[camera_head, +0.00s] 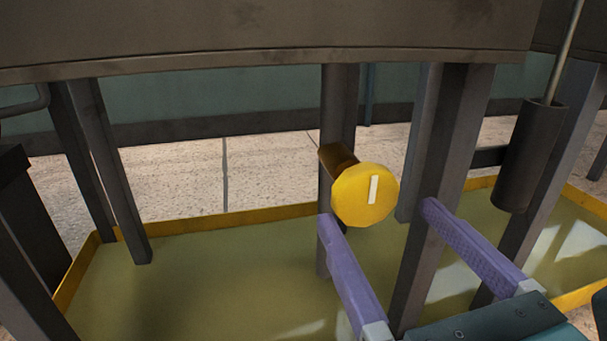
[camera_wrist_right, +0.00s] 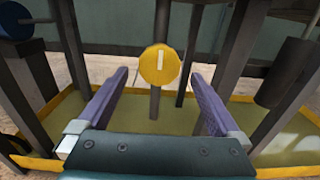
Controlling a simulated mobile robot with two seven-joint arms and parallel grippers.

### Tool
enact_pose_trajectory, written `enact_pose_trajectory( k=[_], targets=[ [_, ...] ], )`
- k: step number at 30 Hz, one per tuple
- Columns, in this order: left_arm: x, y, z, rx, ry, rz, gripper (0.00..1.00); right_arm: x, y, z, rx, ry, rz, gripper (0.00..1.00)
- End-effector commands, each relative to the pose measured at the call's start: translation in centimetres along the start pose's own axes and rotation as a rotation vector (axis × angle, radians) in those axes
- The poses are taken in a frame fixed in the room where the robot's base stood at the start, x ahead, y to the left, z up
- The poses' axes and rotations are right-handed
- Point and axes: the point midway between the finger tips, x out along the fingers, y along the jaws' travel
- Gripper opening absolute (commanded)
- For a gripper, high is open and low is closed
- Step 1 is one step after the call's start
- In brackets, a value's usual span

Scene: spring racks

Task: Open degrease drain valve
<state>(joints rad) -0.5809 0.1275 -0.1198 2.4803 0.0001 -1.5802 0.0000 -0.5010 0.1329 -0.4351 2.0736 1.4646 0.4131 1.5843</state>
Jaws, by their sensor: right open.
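The drain valve has a round yellow knob (camera_head: 365,194) with a white bar mark standing nearly upright and a short yellow stem behind it. It sits below the dark tank (camera_head: 270,40), in front of a grey post. It also shows in the right wrist view (camera_wrist_right: 159,66), centred beyond my fingers. My right gripper (camera_head: 375,215) is open and empty, with purple fingers spread to either side of the knob's line. In the wrist view (camera_wrist_right: 160,80) the knob appears between and beyond the fingertips, apart from both. My left gripper is not in view.
Grey legs (camera_head: 445,190) stand close by on the right and others on the left. A dark cylinder (camera_head: 530,155) hangs at right. A shallow yellow-rimmed tray (camera_head: 225,222) with greenish liquid lies below. Open space surrounds the knob's front.

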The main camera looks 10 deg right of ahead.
Motion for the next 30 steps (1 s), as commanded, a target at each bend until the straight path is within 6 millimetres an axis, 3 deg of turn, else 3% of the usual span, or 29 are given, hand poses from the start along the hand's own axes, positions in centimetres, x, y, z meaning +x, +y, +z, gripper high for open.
enact_pose_trajectory(
  k=[6,12,24,30],
  targets=[
    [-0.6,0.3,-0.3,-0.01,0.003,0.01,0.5,4.3,0.1,0.3,0.0,-0.004,0.001,1.0],
    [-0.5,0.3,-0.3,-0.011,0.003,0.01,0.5,7.0,0.1,0.2,-0.002,-0.003,0.002,1.0],
    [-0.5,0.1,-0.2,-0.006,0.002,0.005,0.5,7.9,0.1,0.1,-0.003,-0.001,0.003,1.0],
    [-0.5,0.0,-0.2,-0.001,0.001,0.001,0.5,7.9,0.1,0.1,-0.003,-0.001,0.003,0.79]
  ],
)
